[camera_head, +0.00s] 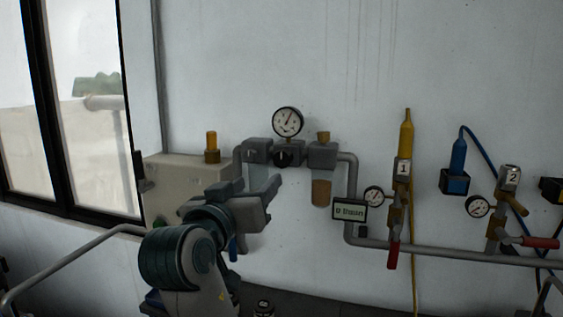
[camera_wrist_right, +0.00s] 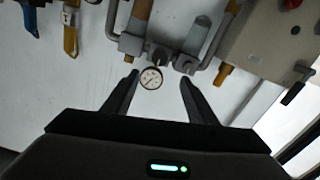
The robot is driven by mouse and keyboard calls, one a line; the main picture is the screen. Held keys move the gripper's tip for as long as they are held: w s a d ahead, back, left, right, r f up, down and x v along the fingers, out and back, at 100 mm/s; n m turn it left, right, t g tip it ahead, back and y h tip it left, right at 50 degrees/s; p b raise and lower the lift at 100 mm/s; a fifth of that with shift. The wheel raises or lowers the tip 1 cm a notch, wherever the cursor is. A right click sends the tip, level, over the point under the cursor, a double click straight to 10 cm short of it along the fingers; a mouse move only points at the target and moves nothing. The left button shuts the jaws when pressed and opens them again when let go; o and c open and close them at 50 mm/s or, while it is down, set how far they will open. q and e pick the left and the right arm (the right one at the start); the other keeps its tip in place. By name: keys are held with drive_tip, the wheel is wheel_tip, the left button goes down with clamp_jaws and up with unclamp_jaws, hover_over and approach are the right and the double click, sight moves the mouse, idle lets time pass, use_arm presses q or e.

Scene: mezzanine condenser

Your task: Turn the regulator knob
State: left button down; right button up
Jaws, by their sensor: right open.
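The regulator knob (camera_head: 283,158) is a small dark knob on the front of the grey regulator block, below a round white gauge (camera_head: 288,121). In the right wrist view the scene appears upside down, with the knob (camera_wrist_right: 160,62) above the gauge (camera_wrist_right: 151,78). My right gripper (camera_head: 270,203) is open and empty, below and left of the knob in the head view. In the wrist view its two fingers (camera_wrist_right: 158,79) stand apart, with the gauge between their tips. No contact with the knob shows. My left gripper is not in view.
Grey pipe (camera_head: 350,190) runs from the regulator along the wall to valves with gauges at right. An amber bowl (camera_head: 321,192) hangs right of the knob. A beige box (camera_head: 185,180) is at left, beside the window.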

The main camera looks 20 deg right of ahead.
sight(282, 160)
drive_tip(key=shift+w+d, duration=0.1)
drive_tip(key=p+x, duration=0.7)
drive_tip(key=x, duration=0.8)
drive_tip(key=shift+w+d+r, duration=0.1)
drive_tip(key=shift+w+d, duration=0.15)
drive_tip(key=shift+d, duration=0.05)
drive_tip(key=shift+x, duration=0.75)
drive_tip(key=c, duration=1)
